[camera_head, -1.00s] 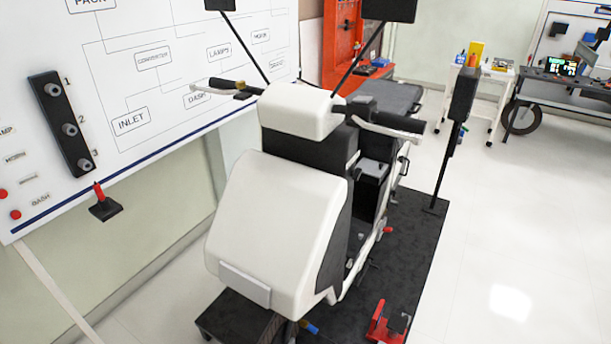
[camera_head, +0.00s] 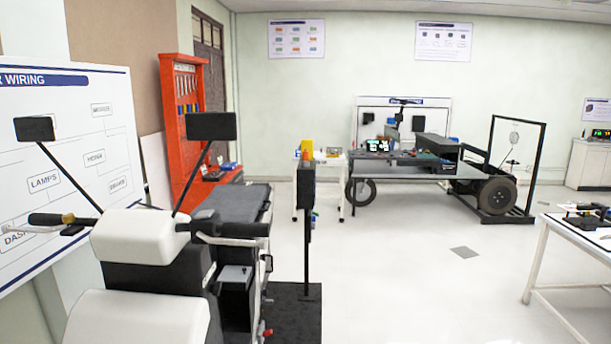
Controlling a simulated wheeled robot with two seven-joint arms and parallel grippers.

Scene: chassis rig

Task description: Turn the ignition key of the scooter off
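The scooter (camera_head: 140,236) stands at the lower left, a white and black body with two mirrors on long stalks and a handlebar with black grips. Its lower front is cut off by the bottom edge of the picture. The ignition key cannot be made out in this view. The scooter's seat (camera_head: 236,203) lies behind the handlebar. Neither of my grippers shows.
A black post (camera_head: 307,215) stands on the dark mat (camera_head: 297,318) right of the scooter. A wiring board (camera_head: 60,140) is at the left, a red tool cabinet (camera_head: 168,130) behind. A white table (camera_head: 553,250) is at the right. The middle floor is clear.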

